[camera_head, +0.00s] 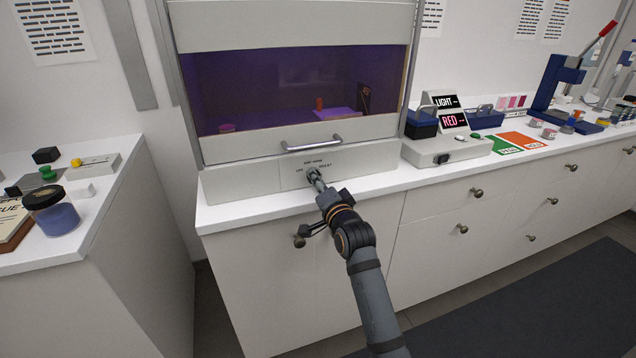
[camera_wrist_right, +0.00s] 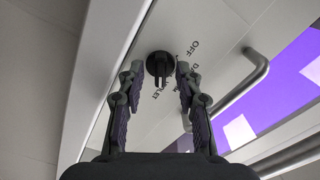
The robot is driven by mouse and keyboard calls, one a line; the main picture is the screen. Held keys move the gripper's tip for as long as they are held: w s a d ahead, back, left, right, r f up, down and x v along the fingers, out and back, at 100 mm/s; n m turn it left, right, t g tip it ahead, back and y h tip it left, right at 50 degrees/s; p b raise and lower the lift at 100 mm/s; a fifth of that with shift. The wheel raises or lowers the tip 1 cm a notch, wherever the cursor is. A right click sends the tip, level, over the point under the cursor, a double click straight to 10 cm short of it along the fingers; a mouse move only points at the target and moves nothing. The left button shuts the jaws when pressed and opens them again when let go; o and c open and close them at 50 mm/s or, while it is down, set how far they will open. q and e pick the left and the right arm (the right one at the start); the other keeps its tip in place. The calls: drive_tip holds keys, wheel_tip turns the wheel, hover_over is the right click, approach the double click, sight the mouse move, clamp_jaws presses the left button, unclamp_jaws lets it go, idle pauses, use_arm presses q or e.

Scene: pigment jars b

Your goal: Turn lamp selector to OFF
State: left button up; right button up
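The lamp selector (camera_wrist_right: 158,65) is a round dark knob with a raised bar. It sits on the pale front panel (camera_head: 240,183) of the cabinet, under its sash. In the right wrist view its bar runs up and down, the lower end towards the VIOLET label; OFF (camera_wrist_right: 195,47) is printed up to the right. My right gripper (camera_wrist_right: 157,73) is open, one finger on each side of the knob; I cannot tell if they touch it. In the head view my right gripper (camera_head: 318,184) is at the selector (camera_head: 312,172) and partly covers it. My left gripper is out of view.
A metal sash handle (camera_head: 311,143) sticks out just above the selector. The cabinet window (camera_head: 270,90) glows violet. A grey box (camera_head: 445,150) with LIGHT and RED signs stands to the right. A drawer knob (camera_head: 299,241) is below. A jar (camera_head: 52,212) stands on the left counter.

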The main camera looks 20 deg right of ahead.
drive_tip(key=shift+c, duration=0.4)
clamp_jaws()
